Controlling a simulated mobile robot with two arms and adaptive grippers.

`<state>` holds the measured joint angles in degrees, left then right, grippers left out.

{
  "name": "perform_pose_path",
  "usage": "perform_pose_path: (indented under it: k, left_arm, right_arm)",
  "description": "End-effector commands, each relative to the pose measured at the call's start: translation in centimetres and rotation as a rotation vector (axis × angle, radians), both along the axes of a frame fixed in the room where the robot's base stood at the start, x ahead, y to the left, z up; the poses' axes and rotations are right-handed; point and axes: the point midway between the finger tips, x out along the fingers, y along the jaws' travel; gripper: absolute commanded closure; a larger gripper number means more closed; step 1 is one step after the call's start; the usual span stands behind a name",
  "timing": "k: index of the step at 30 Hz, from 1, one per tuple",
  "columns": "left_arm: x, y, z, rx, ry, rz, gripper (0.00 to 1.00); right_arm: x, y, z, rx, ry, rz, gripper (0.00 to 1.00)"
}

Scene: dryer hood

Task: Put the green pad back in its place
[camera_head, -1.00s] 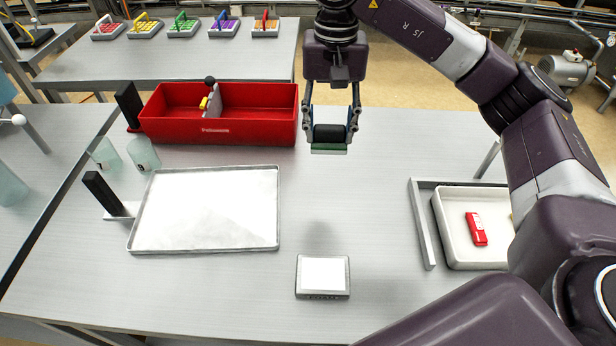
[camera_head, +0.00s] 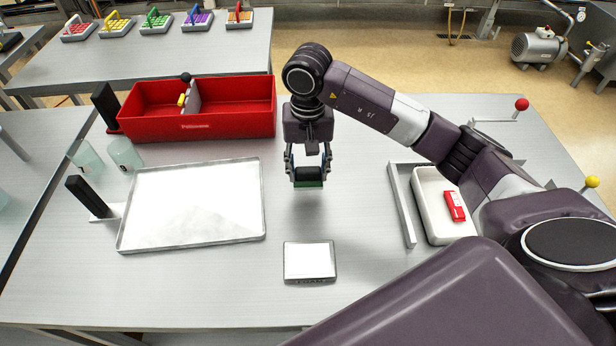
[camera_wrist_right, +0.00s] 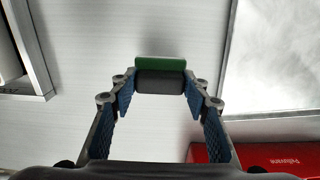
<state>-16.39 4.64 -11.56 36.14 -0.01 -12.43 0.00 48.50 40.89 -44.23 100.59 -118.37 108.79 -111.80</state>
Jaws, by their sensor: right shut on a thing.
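The green pad (camera_head: 309,185) is a small block with a green face under a dark grip part. My right gripper (camera_head: 308,174) is shut on its dark part and holds it above the table (camera_head: 345,225). In the right wrist view the green pad (camera_wrist_right: 165,63) lies across the fingertips (camera_wrist_right: 161,85), with the dark part between them. A small grey block with a white top (camera_head: 309,260) and "FOAM" lettering on its front sits on the table, nearer the front than the pad. My left gripper is not in view.
A red divided bin (camera_head: 215,127) stands back left. A shallow metal tray (camera_head: 190,205) lies left of centre. At right, a metal corner rail (camera_head: 402,205) borders a white tray (camera_head: 430,210) holding a red item (camera_head: 454,206). Table around the grey block is clear.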

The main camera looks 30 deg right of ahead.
Motion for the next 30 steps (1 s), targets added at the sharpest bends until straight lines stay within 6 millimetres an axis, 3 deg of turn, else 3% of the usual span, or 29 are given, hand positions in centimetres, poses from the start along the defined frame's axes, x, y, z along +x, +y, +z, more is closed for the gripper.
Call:
perform_pose_path:
  k: [10,21,22,27,30]
  left_arm:
    - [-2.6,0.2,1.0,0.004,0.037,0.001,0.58]
    - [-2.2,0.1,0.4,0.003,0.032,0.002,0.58]
    - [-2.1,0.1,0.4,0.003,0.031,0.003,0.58]
    - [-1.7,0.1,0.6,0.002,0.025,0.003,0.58]
    - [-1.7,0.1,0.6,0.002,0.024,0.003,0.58]
  right_arm:
    - [-0.1,0.0,-3.7,0.001,0.002,0.0,0.77]
    - [0.0,0.0,-4.4,0.0,-0.001,0.001,0.77]
    - [0.0,0.0,-4.3,0.0,-0.001,0.001,0.56]
    - [0.0,0.0,-4.2,0.0,-0.001,0.001,0.4]
    - [0.0,0.0,-4.2,0.0,0.0,0.001,0.4]
